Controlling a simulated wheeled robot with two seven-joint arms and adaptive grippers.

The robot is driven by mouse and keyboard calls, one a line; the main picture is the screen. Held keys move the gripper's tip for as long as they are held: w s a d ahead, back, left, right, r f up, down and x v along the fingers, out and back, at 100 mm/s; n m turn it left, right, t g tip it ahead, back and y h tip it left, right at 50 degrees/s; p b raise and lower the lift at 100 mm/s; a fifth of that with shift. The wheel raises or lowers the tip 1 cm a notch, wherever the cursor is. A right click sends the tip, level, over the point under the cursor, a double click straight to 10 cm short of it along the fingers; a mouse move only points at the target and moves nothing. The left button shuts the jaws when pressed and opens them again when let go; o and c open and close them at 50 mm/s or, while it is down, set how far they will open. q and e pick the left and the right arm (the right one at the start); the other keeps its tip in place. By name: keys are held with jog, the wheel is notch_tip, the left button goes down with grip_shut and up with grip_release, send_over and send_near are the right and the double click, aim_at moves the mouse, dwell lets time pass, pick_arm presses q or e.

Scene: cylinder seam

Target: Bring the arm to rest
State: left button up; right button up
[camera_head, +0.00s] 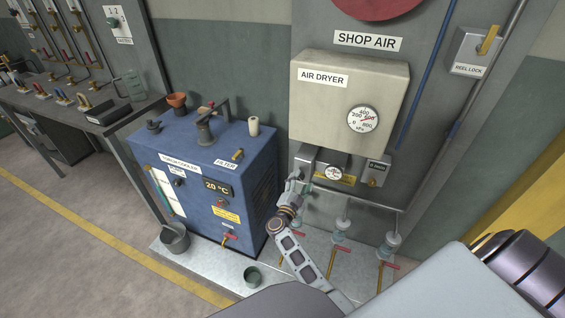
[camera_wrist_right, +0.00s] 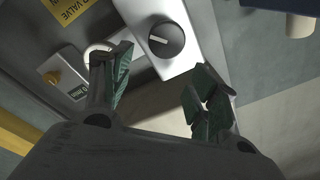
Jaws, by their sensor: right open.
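My right arm reaches in from the lower right of the head view. Its right gripper (camera_head: 296,186) is in front of the left end of the panel under the air dryer (camera_head: 325,85). In the right wrist view the right gripper (camera_wrist_right: 158,88) is open, its two dark green-lined fingers apart with nothing held between them. A black round knob (camera_wrist_right: 166,40) on a pale plate lies beyond the fingertips, apart from them. My left gripper does not show in either view.
Several red-handled valves and a pipe (camera_head: 360,203) are close to the right. Open floor (camera_head: 70,235) lies at left.

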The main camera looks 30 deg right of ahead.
aim_at(299, 178)
jog(key=shift+y, duration=0.5)
jog(key=a, duration=0.1)
jog(key=a+f, duration=0.1)
jog(key=a, duration=0.1)
jog(key=s+a+f, duration=0.1)
jog(key=shift+a+f, duration=0.15)
jog(key=shift+f, duration=0.05)
jog(key=x, duration=0.8)
jog(key=shift+r, duration=0.3)
jog(key=shift+s, duration=0.15)
